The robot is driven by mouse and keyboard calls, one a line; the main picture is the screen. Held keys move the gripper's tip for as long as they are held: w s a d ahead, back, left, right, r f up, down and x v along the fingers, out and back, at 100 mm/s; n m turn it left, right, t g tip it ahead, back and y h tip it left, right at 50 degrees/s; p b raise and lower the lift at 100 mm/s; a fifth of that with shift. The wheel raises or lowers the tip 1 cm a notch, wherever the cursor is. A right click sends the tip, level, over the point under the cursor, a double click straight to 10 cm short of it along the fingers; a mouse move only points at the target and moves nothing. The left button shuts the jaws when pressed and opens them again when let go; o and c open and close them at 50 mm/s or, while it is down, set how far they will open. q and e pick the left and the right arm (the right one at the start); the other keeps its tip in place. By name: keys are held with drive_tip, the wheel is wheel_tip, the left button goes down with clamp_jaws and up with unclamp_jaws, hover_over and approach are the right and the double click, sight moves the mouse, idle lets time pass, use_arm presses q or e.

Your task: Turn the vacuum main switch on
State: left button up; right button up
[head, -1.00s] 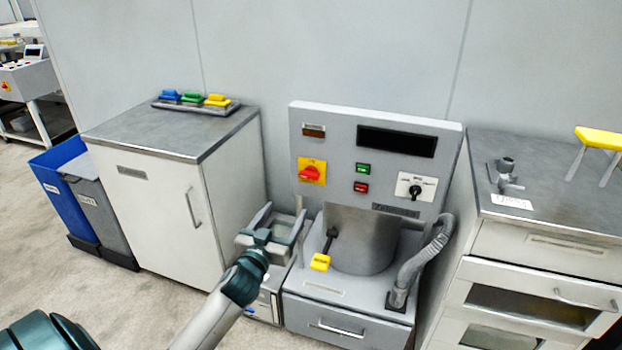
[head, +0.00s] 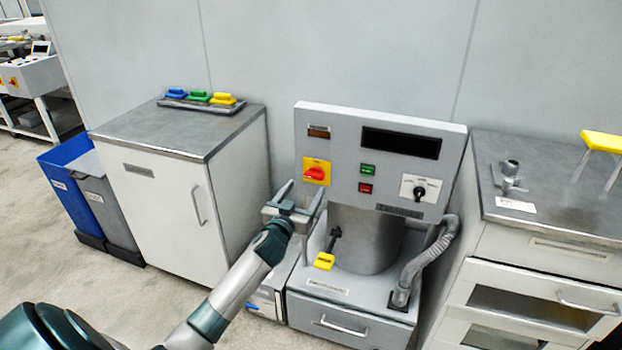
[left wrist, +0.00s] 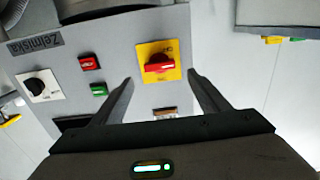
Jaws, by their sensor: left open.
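The main switch is a red rotary knob (head: 315,174) on a yellow plate, at the left of the grey machine's upright panel (head: 348,180). In the left wrist view the red knob (left wrist: 160,63) appears upside down between my fingers, its handle lying crosswise. My left gripper (head: 301,193) is open and empty, just in front of and below the switch. Its two fingers (left wrist: 160,80) also show in the left wrist view, spread on either side of the yellow plate. I see no contact with the knob. My right gripper is not in view.
Green (head: 367,169) and red (head: 365,188) buttons and a black selector knob (head: 420,192) share the panel. Cabinets flank the machine.

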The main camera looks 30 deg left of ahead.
sight(313, 176)
use_arm(q)
drive_tip(key=x, duration=0.6)
drive_tip(key=shift+w, duration=0.2)
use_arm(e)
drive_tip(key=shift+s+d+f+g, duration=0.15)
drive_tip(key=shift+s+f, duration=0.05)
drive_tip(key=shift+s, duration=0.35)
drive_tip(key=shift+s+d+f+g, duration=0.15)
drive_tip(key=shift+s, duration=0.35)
use_arm(q)
drive_tip(key=shift+c, duration=0.6)
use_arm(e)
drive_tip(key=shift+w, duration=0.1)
use_arm(q)
drive_tip(key=c, duration=0.9)
